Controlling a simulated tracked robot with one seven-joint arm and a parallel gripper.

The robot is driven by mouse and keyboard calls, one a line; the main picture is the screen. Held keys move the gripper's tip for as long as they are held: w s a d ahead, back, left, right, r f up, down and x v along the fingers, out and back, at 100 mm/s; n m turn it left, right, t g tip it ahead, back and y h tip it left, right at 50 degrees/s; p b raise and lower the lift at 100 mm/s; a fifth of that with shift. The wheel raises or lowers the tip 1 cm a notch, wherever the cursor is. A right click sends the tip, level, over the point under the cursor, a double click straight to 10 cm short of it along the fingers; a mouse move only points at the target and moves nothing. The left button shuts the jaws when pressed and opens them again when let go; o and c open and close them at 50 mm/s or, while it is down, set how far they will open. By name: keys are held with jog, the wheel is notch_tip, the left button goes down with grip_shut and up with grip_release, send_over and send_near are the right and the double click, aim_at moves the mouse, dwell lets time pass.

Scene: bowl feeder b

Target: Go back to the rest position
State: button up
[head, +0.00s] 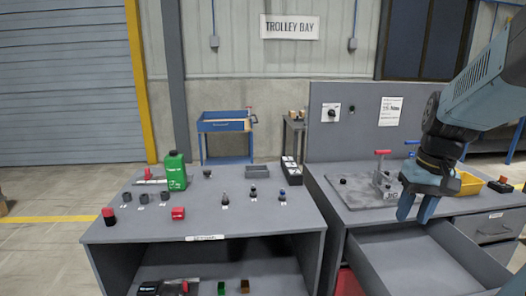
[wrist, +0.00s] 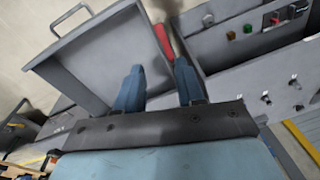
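My gripper (head: 416,209) hangs fingers-down over the open drawer (head: 425,262) of the right bench. Its two blue fingers stand apart with nothing held between them. In the wrist view my gripper (wrist: 158,80) also shows spread fingers, with the grey drawer (wrist: 95,55) to the left. A red object (wrist: 163,42) shows beyond the fingertips there, apart from them; it looks like the red thing (head: 347,283) low between the benches.
The right bench carries a grey fixture with a red handle (head: 383,153) and a yellow bin (head: 469,183) close to my arm. The left table (head: 240,222) holds a green canister (head: 176,171) and several small parts. A blue trolley (head: 226,124) stands behind.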

jog(key=s+a+r+n+t, duration=0.1)
jog(key=s+a+r+t, duration=0.3)
jog(key=a, duration=0.6)
jog(key=shift+r+n+t+h, duration=0.3)
jog(key=shift+r+n+h, duration=0.1)
jog(key=shift+r, duration=0.2)
jog(key=shift+s, duration=0.1)
